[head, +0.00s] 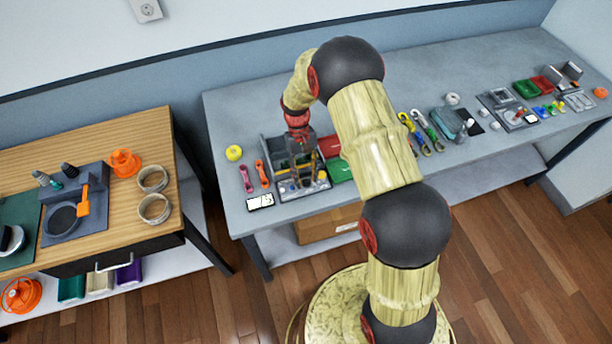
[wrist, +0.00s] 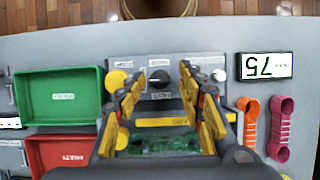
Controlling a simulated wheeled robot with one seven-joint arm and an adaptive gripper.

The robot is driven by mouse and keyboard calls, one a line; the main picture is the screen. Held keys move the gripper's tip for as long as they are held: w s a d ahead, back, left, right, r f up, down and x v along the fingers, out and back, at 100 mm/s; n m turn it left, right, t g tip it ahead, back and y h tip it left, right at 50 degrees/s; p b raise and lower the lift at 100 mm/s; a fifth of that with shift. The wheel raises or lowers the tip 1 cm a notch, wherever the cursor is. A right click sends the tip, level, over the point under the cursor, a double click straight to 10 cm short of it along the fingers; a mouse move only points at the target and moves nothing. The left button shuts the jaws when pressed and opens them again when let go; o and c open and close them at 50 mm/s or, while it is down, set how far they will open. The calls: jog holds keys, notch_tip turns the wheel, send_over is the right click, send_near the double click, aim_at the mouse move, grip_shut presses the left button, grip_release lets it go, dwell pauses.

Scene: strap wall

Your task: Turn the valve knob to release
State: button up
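In the wrist view a grey panel (wrist: 165,60) has a black knob (wrist: 160,77) in the middle, a yellow knob (wrist: 116,79) to its left and a pale round knob (wrist: 219,75) to its right. I cannot read the labels to tell which is the valve knob. My gripper (wrist: 161,72) is open, with its yellow and black fingers apart on either side of the black knob in the picture. I cannot tell whether they touch it. In the head view my gripper (head: 304,180) is over the panel (head: 306,188), and the arm hides part of it.
A green tray (wrist: 92,98) and red tray (wrist: 85,150) stand left of the panel in the wrist view. The bench's front strip is clear.

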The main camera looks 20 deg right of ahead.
aim_at(307, 180)
jog(key=v, duration=0.8)
jog(key=shift+f, duration=0.1)
dwell(0.3)
jog(key=shift+s+f, duration=0.35)
jog(key=shift+s, duration=0.25)
jog(key=shift+s+f, duration=0.4)
jog(key=shift+s, duration=0.2)
jog(key=shift+s+r, duration=0.55)
jog(key=shift+s, duration=0.1)
jog(key=s+r+t+b, duration=0.7)
jog(key=s+r+t, duration=0.3)
jog(key=s+r, duration=1.2)
jog(key=shift+s+r, duration=0.15)
jog(key=shift+r, duration=0.7)
